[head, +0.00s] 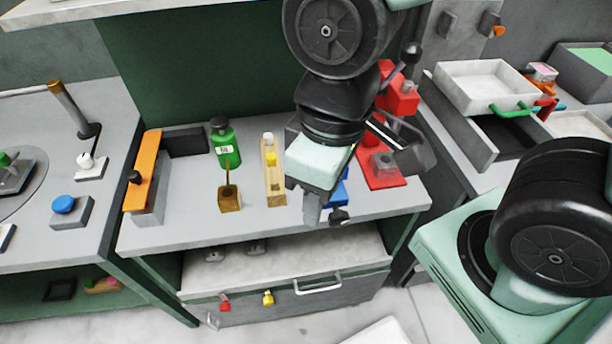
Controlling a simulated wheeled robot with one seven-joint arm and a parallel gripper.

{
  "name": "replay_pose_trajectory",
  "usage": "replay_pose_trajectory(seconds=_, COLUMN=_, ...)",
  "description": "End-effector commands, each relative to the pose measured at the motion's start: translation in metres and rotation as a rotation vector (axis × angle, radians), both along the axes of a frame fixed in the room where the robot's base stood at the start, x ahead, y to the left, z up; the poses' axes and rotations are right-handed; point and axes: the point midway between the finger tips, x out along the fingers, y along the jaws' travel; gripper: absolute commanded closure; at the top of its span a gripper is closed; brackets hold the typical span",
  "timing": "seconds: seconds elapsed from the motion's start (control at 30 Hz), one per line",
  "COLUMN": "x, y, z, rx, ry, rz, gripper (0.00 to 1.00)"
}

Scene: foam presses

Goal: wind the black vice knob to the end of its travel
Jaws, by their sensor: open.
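The black vice knob (340,216) is at the front edge of the grey worktop, in front of a blue vice (341,192). My arm and gripper hide most of the vice. My gripper (316,212) points down over the front of the worktop and is open. One grey finger shows just left of the knob; the other finger cannot be made out. I cannot tell whether the visible finger touches the knob. Nothing shows held in the gripper.
A red press (383,172) with a raised black-ball lever stands right of my gripper. A wooden block with yellow parts (273,172), a brown box (229,198) and a green bottle (226,145) stand left. Below is a drawer (290,302).

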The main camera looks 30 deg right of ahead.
Motion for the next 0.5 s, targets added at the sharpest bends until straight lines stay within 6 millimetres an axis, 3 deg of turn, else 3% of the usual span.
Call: replay_pose_trajectory(seconds=0.5, x=0.0, y=0.0, z=0.035, rx=0.001, ry=0.0, rz=-0.002, gripper=0.56)
